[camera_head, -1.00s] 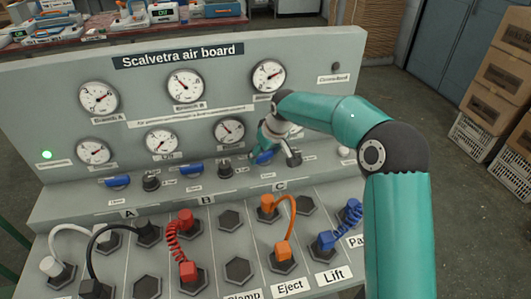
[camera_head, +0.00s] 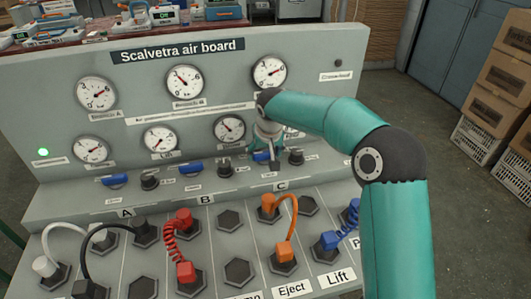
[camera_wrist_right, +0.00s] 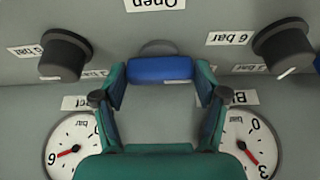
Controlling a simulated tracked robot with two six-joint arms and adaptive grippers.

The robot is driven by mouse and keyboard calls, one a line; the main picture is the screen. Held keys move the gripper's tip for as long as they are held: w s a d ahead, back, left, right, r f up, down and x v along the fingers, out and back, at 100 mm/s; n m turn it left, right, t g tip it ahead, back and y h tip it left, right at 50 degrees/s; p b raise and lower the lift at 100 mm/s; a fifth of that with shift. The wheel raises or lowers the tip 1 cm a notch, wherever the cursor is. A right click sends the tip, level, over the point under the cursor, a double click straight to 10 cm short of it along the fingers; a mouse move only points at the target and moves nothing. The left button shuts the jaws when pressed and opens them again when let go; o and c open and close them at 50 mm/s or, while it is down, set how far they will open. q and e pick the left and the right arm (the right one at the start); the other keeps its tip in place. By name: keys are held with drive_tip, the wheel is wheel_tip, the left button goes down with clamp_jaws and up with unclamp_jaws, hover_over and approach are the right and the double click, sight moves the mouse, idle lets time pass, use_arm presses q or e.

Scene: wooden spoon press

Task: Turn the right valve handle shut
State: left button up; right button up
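The right valve handle (camera_head: 261,156) is a blue bar on the board's ledge, lying crosswise and partly hidden by my right gripper (camera_head: 268,151) in the head view. In the right wrist view the blue handle (camera_wrist_right: 160,69) lies level between the two fingers of my right gripper (camera_wrist_right: 161,78). The fingers are apart, one at each end of the bar, with narrow gaps seeming to show. A label reading "Open" (camera_wrist_right: 156,4) shows upside down beyond the handle. My left gripper is out of view.
Two more blue handles, left (camera_head: 114,181) and middle (camera_head: 190,167), sit along the same ledge. Black knobs (camera_wrist_right: 65,54) (camera_wrist_right: 284,48) flank the right handle. Gauges (camera_head: 229,128) stand behind. Hoses, including an orange one (camera_head: 294,218), loop over the front panel.

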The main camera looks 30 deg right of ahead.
drive_tip(key=o, duration=0.4)
drive_tip(key=shift+c, duration=0.2)
drive_tip(key=shift+r, duration=0.1)
drive_tip(key=v, duration=1.1)
drive_tip(key=shift+s+r, duration=0.25)
drive_tip(key=shift+r, duration=0.1)
